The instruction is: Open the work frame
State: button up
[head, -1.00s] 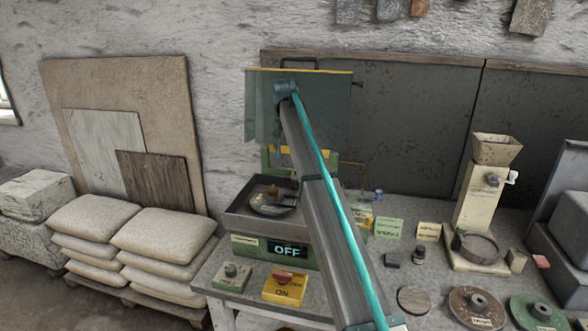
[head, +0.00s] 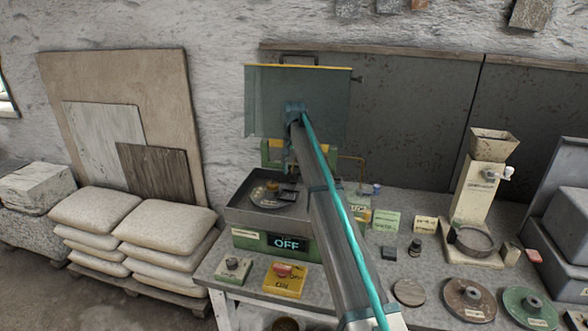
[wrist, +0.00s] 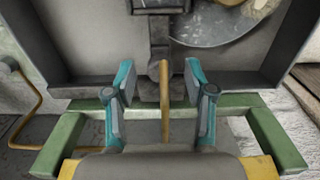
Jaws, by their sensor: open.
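The machine stands on the bench, with a dark grey tray (head: 240,213), a round plate (head: 262,197) in it, and a green base showing OFF (head: 287,243). A grey-teal panel with a yellow top edge (head: 270,95) stands upright behind it. I cannot tell for sure which part is the work frame; a green frame (wrist: 50,148) crosses the wrist view beside the tray. My gripper (wrist: 160,85) is open, its teal fingers on either side of a thin brass-coloured bar (wrist: 165,110). I cannot tell whether they touch it. In the head view my arm mostly hides the gripper.
A yellow ON box (head: 284,282) and a small grey-green control box (head: 233,268) stand in front. A hopper device (head: 475,195), discs (head: 470,300) and small bottles are on the right. Stacked sacks (head: 165,235) stand on the floor at left. A brass pipe (head: 357,165) rises beside the machine.

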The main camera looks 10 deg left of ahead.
jog(key=shift+f, duration=0.25)
grip_shut()
dwell(0.3)
